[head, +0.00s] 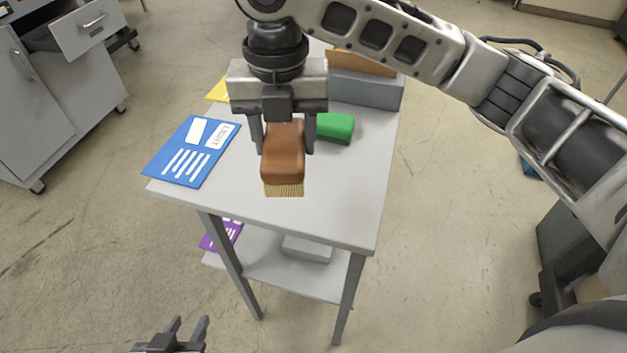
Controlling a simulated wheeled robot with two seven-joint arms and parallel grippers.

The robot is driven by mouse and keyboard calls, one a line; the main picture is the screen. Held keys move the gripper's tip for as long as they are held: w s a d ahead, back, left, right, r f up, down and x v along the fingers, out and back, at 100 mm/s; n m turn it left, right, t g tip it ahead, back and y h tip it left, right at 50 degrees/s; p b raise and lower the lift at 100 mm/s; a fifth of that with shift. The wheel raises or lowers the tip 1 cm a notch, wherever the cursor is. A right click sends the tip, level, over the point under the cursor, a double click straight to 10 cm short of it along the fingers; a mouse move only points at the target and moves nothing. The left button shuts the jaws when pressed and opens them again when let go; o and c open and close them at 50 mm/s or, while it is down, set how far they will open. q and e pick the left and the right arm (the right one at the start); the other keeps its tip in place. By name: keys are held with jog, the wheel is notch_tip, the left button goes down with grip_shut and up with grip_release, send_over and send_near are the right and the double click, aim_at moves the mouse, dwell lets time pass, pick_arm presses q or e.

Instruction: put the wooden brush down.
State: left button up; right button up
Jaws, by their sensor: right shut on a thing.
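The wooden brush (283,152) has a brown block and pale bristles pointing down and toward me. My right gripper (282,148) is shut on it, one finger on each side. The brush shows in front of the grey table top (325,205); I cannot tell whether its bristles touch the top or hang above it. My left gripper (186,330) is at the bottom edge of the view, in front of the table and low, with its two fingers apart and nothing between them.
A blue card (190,150) labelled LIGHT lies on the table's left. A green block (335,127), a grey box (365,90) and a yellow card (217,92) are behind the brush. A lower shelf holds a purple card (220,236). The table's front right is clear.

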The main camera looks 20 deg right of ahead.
jog(key=s+d+n, duration=0.1)
jog(key=s+d, duration=0.1)
jog(key=s, duration=0.4)
jog(key=w+d+f, duration=0.1)
jog(key=w+f, duration=0.2)
jog(key=w, duration=0.1)
jog(key=w+d+f, duration=0.1)
jog(key=w+f, duration=0.3)
jog(key=w+d+f, duration=0.2)
jog(key=w+f, duration=0.1)
jog(key=w, duration=0.2)
jog(key=shift+w+d+f, duration=0.1)
jog(key=shift+f, duration=1.7)
jog(key=shift+f, duration=0.15)
jog(key=o, duration=1.4)
